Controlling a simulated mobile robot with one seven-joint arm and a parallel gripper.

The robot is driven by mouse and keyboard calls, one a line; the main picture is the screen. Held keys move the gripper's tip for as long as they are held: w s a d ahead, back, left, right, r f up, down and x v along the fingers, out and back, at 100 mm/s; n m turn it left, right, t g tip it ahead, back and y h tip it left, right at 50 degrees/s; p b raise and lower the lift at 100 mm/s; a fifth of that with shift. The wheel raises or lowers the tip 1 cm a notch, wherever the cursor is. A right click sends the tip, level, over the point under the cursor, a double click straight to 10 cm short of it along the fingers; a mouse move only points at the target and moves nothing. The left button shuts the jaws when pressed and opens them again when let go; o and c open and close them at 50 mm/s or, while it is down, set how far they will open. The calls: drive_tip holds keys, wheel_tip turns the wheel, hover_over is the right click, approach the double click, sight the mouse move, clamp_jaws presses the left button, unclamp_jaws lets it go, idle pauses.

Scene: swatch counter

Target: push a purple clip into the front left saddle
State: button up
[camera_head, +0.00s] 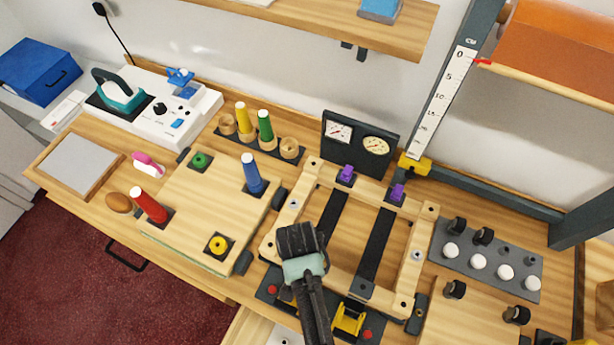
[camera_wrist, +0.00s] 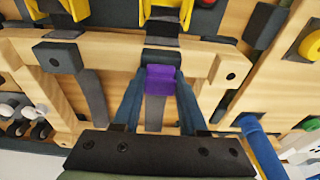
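A wooden frame (camera_head: 416,256) lies on the counter with two dark straps running between its front and rear rails. Two purple clips sit in the rear saddles, a left one (camera_head: 346,173) and a right one (camera_head: 397,191). My gripper (camera_head: 300,240) is over the frame's front left part and hides the front left saddle there. In the wrist view, my gripper (camera_wrist: 158,85) has its fingers on both sides of a purple clip (camera_wrist: 159,79). That clip is right against the dark front left saddle (camera_wrist: 162,56); seating depth is unclear. The front right saddle (camera_head: 363,288) shows no clip.
Yellow clamp (camera_head: 348,318) stands before the front rail. A gauge panel (camera_head: 358,143) stands behind the frame. A wooden board with a blue peg (camera_head: 252,173) lies left, and a grey plate with white knobs (camera_head: 505,272) lies right.

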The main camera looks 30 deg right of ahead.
drive_tip(key=o, duration=0.5)
drive_tip(key=shift+f, duration=0.2)
drive_tip(key=shift+c, duration=0.2)
drive_tip(key=shift+o, duration=0.2)
drive_tip(key=shift+s, duration=0.15)
drive_tip(key=shift+s+d+f, duration=0.1)
drive_tip(key=shift+s+f, duration=0.05)
drive_tip(key=shift+s, duration=0.05)
drive_tip(key=shift+c, duration=0.7)
drive_tip(key=shift+o, duration=0.6)
drive_tip(key=r+p, duration=0.6)
drive_tip(key=shift+w+r, duration=0.3)
drive_tip(key=shift+w, duration=0.05)
drive_tip(key=shift+f, duration=0.1)
